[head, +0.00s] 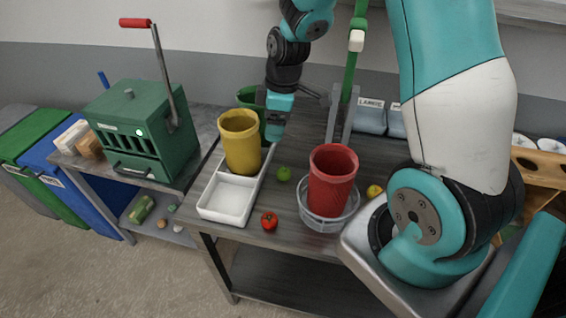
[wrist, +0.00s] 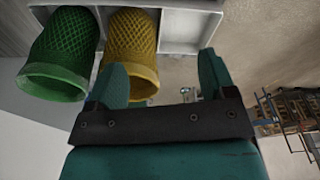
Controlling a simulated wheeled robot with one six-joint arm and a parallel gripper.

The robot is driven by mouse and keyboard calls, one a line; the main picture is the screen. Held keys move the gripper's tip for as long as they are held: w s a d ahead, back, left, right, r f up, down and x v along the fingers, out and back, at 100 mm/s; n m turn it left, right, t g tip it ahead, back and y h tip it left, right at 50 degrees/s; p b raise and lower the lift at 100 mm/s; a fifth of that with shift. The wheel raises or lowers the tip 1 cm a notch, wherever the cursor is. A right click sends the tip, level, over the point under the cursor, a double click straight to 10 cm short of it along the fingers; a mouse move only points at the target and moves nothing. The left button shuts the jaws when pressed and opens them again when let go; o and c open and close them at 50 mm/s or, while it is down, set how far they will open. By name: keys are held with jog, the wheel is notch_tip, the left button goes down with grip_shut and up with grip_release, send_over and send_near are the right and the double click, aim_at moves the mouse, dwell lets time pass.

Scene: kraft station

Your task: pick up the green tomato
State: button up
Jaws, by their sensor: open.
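The green tomato (head: 284,174) is small and round and lies on the dark table, between the yellow basket and the red basket in the head view. I cannot make it out in the wrist view. My gripper (head: 275,133) points down behind and to the right of the yellow basket, above and behind the tomato. In the wrist view my gripper (wrist: 162,78) has its two teal fingers spread apart, with nothing held between them. The left finger overlaps the yellow basket in that picture.
A red tomato (head: 269,222) lies near the front edge, a yellow item (head: 374,191) at right.

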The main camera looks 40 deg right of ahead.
jog(key=n, duration=0.1)
send_near(284, 170)
jog(key=shift+h, duration=0.3)
jog(key=f+b, duration=0.1)
jog(key=b, duration=0.1)
jog(key=f+b, duration=0.2)
jog(key=b, duration=0.1)
jog(key=a+f+b, duration=0.1)
jog(key=f+b, duration=0.1)
jog(key=b, duration=0.1)
jog(key=shift+w+f, duration=0.1)
jog(key=shift+w, duration=0.25)
jog(key=f+b, duration=0.4)
jog(key=f, duration=0.1)
jog(key=shift+w+a+f, duration=0.15)
jog(key=shift+a+f, duration=0.05)
jog(key=shift+a, duration=0.1)
jog(key=shift+r, duration=0.1)
jog(key=c, duration=1)
